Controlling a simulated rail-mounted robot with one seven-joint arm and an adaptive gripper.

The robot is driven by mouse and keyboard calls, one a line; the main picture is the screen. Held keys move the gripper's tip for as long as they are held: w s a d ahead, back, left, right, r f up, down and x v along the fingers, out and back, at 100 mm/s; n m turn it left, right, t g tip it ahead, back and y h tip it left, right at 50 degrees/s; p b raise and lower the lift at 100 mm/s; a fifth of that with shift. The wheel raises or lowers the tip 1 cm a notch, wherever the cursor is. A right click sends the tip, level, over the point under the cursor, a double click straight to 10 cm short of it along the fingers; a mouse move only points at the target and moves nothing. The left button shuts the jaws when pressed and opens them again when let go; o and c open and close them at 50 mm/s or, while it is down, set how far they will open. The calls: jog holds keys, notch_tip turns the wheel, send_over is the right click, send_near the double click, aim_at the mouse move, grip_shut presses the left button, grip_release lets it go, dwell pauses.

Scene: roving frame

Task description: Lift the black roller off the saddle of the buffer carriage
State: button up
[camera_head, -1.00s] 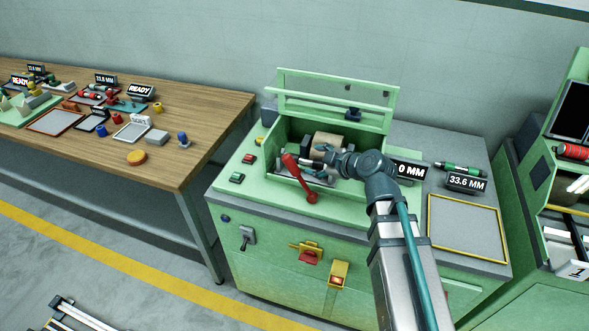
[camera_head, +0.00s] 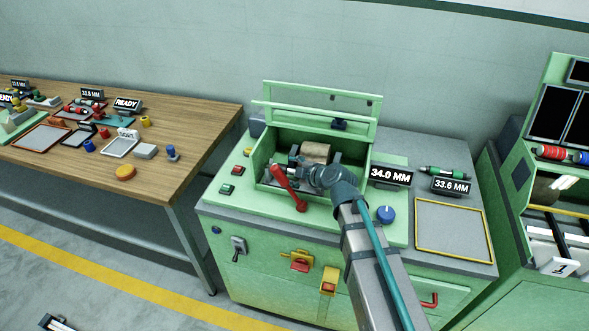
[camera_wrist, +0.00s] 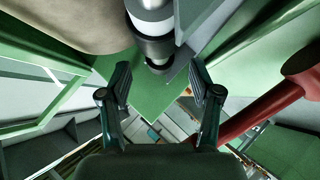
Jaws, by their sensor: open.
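A roller with a black band and end and a pale silver-white section (camera_wrist: 155,45) shows at the top middle of the wrist view, lying in the green trough of the machine. My gripper (camera_wrist: 163,84) is open, with its two fingers on either side of the line of the roller. The roller's end reaches just ahead of the fingertips, and nothing is held. In the head view my gripper (camera_head: 303,166) is down in the trough beside the beige drum (camera_head: 316,151). There my gripper and wrist cover most of the carriage, and the roller's seat in the saddle cannot be made out.
A red lever (camera_head: 289,188) stands close by at the trough's front; it also crosses the right of the wrist view (camera_wrist: 262,116). The raised guard (camera_head: 318,99) is behind. Right are a 34.0 MM display (camera_head: 391,176), a green-ended roller (camera_head: 443,172) and an empty yellow-rimmed tray (camera_head: 453,203).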

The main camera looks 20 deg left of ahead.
aim_at(287, 170)
jog(key=shift+p+x, duration=0.75)
jog(key=shift+x, duration=1.05)
jog(key=shift+s+a+r, duration=0.1)
grip_shut()
